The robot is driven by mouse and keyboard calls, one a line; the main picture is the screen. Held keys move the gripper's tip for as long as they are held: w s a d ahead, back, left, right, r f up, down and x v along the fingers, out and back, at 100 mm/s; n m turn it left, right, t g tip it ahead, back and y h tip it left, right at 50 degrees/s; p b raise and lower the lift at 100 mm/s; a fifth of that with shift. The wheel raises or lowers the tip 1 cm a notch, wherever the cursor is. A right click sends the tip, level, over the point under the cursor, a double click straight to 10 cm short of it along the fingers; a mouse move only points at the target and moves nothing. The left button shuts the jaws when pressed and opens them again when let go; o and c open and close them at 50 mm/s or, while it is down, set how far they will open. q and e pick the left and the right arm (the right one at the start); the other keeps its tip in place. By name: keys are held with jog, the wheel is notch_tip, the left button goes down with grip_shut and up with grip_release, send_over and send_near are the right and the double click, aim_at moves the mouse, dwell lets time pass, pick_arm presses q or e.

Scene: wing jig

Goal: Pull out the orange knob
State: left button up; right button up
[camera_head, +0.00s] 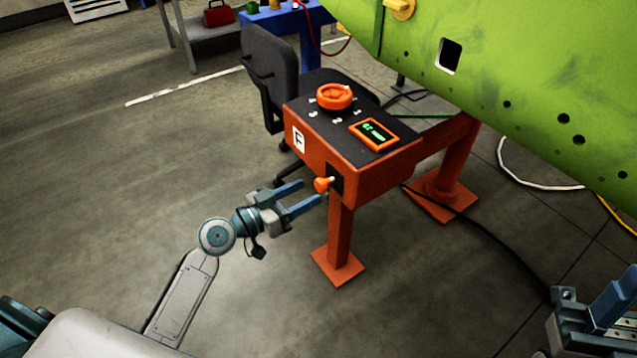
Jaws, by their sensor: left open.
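The orange knob (321,185) sticks out from a dark plate on the front face of an orange control box (357,184). My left gripper (314,193) is open, with its two blue fingers pointing right toward the knob. The fingertips are close to the knob; whether they touch it or stand around it I cannot tell. My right gripper (612,305) shows only in part at the lower right edge, far from the knob, and its jaw state is not clear.
A green wing panel (540,75) hangs at the upper right. A black chair (270,72) stands behind the box. Cables lie on the floor at right; the left floor is clear.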

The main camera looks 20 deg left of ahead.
aim_at(317, 187)
pick_arm(q)
jog(key=shift+x, duration=2.4)
